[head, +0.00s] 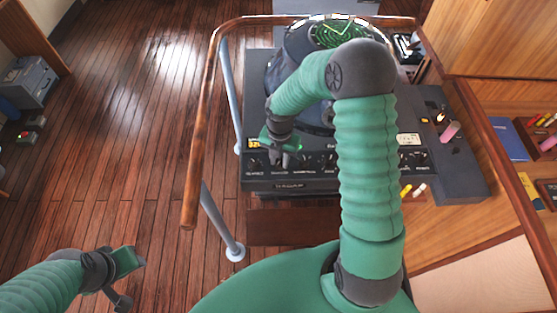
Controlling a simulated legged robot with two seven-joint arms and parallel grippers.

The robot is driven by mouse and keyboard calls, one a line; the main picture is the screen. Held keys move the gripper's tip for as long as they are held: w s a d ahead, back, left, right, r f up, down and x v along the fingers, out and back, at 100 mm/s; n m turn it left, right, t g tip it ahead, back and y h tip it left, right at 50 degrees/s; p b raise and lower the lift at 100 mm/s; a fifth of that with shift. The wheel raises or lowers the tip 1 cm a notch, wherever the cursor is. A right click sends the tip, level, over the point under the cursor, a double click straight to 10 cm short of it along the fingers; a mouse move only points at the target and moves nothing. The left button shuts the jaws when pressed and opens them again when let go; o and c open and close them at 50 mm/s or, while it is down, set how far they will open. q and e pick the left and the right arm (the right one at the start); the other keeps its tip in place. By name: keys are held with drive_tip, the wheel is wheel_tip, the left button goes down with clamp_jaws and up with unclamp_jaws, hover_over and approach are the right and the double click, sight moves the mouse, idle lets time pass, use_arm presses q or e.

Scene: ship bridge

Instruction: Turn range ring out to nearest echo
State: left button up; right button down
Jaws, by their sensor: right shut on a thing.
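The radar console (258,100) stands ahead of me, with its round screen (341,33) showing green echo traces at the top. My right arm covers much of the screen, so the range ring and nearest echo cannot be made out. A row of dark knobs (328,161) runs along the front panel. My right gripper (284,152) is at the left part of this row, shut on a knob that it mostly hides. An orange number display (255,143) is just left of it, partly readable. My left gripper (129,282) is open and empty over the floor at lower left.
A wooden handrail (202,120) on pale posts curves around the console's left and far sides. A wooden desk (470,190) with a blue book (508,139) and pens lies to the right.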

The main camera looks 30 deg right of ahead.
idle(0.4)
drive_tip(key=m+p, duration=0.1)
drive_tip(key=m, duration=0.2)
drive_tip(key=shift+m, duration=0.3)
drive_tip(key=m+p, duration=0.1)
drive_tip(key=m, duration=1.5)
drive_tip(key=shift+s+f, duration=0.1)
drive_tip(key=shift+s, duration=0.05)
idle(0.3)
